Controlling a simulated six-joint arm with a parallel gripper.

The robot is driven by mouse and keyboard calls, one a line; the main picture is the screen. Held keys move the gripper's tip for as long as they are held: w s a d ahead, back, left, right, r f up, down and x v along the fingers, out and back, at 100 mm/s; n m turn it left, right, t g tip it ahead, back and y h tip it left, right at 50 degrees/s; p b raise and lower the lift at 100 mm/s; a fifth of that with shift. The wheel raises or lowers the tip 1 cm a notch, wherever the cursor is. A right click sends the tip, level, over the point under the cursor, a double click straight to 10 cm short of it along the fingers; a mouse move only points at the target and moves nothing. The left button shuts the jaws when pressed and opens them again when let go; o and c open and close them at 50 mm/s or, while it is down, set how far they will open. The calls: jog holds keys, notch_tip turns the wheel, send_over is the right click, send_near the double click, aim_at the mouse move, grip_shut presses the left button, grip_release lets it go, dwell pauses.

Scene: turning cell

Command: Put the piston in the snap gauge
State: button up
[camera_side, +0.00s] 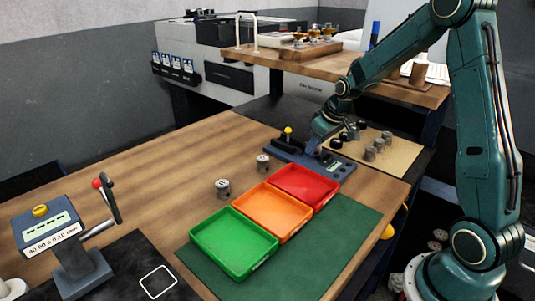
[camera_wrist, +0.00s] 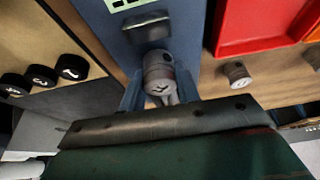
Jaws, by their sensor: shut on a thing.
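The piston (camera_wrist: 158,72) is a short grey metal cylinder with a dark mark on its end, held between my gripper's fingers (camera_wrist: 160,98) in the wrist view. In the side view my gripper (camera_side: 314,146) is low over a long blue fixture (camera_side: 339,171) with a yellow knob, which looks like the snap gauge. The wrist view shows this blue body (camera_wrist: 185,25) with a green label and a dark block beside the piston. I cannot tell whether the piston touches it. In the side view the held piston is hidden or too small to make out.
Red (camera_side: 306,184), orange (camera_side: 272,211) and green (camera_side: 235,243) trays stand on a green mat. Two other pistons (camera_side: 222,188) (camera_side: 263,162) stand on the wood. More grey pistons (camera_side: 378,145) and black cylinders (camera_wrist: 42,77) stand on the far side. A display stand with a lever (camera_side: 55,235) is front left.

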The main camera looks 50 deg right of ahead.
jog(key=shift+f, duration=0.65)
jog(key=shift+f, duration=0.15)
jog(key=o, duration=1)
jog(key=shift+v, duration=6.2)
